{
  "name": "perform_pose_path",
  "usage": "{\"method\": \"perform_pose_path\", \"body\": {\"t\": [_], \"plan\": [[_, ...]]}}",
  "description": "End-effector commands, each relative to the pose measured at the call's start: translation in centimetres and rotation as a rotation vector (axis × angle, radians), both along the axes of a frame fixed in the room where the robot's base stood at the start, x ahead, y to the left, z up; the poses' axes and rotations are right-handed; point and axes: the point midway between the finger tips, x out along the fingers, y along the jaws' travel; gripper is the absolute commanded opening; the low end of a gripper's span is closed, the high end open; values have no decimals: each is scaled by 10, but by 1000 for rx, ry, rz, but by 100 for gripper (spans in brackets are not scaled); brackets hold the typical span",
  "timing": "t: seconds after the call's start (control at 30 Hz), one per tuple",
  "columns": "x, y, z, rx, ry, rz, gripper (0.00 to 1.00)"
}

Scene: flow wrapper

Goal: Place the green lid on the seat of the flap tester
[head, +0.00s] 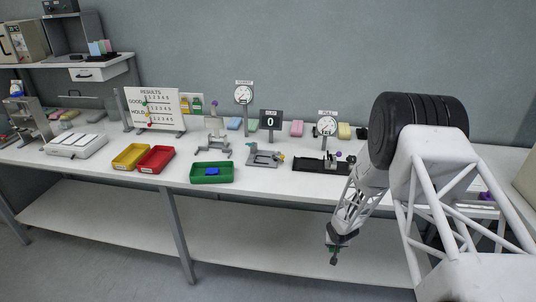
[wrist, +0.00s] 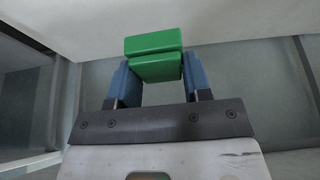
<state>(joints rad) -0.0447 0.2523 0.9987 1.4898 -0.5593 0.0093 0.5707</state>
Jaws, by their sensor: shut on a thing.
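My gripper (head: 336,243) hangs low in front of the bench, at the right of the head view. In the wrist view its two blue fingers (wrist: 156,82) are shut on the green lid (wrist: 155,67), which shows as two stepped green blocks. Several small testers stand on the bench: a grey stand with a purple knob (head: 214,128), a low grey fixture (head: 264,157), and a black-based one (head: 308,165).
A green tray (head: 228,180) with a blue piece, a red tray (head: 155,168) and a yellow tray (head: 130,165) line the bench's front left of my gripper. Gauges and a results board (head: 154,108) stand behind. The bench's front edge and lower shelf (head: 250,220) are near my arm.

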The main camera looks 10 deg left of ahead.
Motion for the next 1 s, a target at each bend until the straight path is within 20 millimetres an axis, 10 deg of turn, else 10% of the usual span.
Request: {"method": "perform_pose_path", "body": {"t": [1.0], "plan": [[-26, 246, 95, 0, -2, 237, 20]]}}
